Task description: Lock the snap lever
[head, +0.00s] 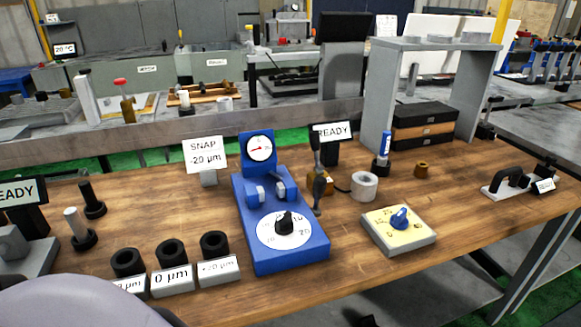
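A blue snap gauge (290,259) stands on the wooden bench in the middle of the head view. It has a round dial with a red needle (259,148), two grey jaws and a white scale disc with a black knob (284,223). A dark upright lever (317,180) shows at the right side of the gauge and points up. I cannot tell how it is joined to the gauge. Neither of my grippers shows; only a pale rounded part, probably mine, fills the bottom left corner.
Three black rings on labelled blocks (218,271) stand left of the gauge. A "SNAP -20 µm" sign (205,155) and a "READY" sign (333,132) stand behind. A yellow-topped dial box (398,244), a white ring (364,193) and a grey frame (376,85) are to the right. The front right bench is clear.

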